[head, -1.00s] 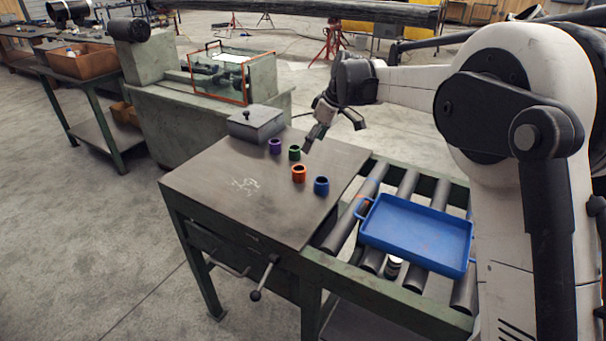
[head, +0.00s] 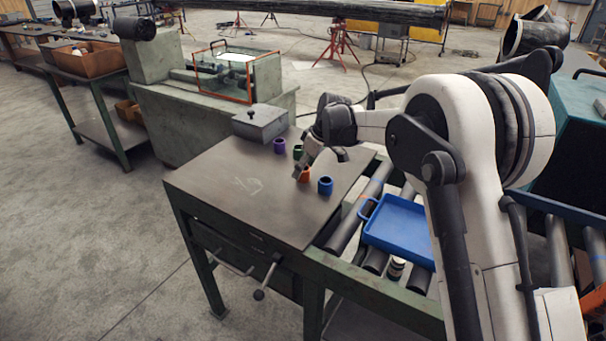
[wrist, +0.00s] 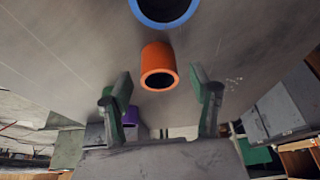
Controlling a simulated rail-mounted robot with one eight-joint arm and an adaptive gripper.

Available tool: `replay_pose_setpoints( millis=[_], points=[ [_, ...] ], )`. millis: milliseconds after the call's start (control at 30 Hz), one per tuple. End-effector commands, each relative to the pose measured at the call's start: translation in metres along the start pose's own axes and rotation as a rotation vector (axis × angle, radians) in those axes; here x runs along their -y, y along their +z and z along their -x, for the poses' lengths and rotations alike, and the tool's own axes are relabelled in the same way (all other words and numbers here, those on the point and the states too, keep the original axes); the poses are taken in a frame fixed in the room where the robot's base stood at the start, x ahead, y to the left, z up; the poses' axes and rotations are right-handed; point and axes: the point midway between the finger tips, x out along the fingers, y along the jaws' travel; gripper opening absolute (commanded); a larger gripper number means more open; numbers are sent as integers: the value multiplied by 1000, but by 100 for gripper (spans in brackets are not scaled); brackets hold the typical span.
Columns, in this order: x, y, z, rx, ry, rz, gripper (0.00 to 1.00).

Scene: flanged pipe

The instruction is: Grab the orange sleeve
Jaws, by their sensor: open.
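The orange sleeve (head: 304,174) stands on the metal-topped table (head: 225,190), partly hidden by my gripper in the head view. In the wrist view the orange sleeve (wrist: 159,66) lies between and beyond the open fingers of my gripper (wrist: 160,88), with a gap on both sides and no contact visible. My gripper (head: 318,158) is tilted down just above and behind the sleeve in the head view. A blue sleeve (head: 325,185) stands beside it to the right. It also shows at the top of the wrist view (wrist: 165,8).
A grey lidded box (head: 260,124) sits at the table's far edge. A blue tray (head: 400,228) rests on rollers to the right. The table's left half is clear.

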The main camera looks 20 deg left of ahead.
Motion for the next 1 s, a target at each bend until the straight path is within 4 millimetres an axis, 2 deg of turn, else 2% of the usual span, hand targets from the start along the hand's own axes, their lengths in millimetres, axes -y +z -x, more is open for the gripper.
replay_pose_setpoints(
  millis=[100,333,733,1000],
  points=[
    [0,0,-13,0,0,0,58],
    [0,0,-14,0,0,0,58],
    [0,0,-14,0,0,0,4],
    [0,0,-13,0,0,0,3]
  ],
)
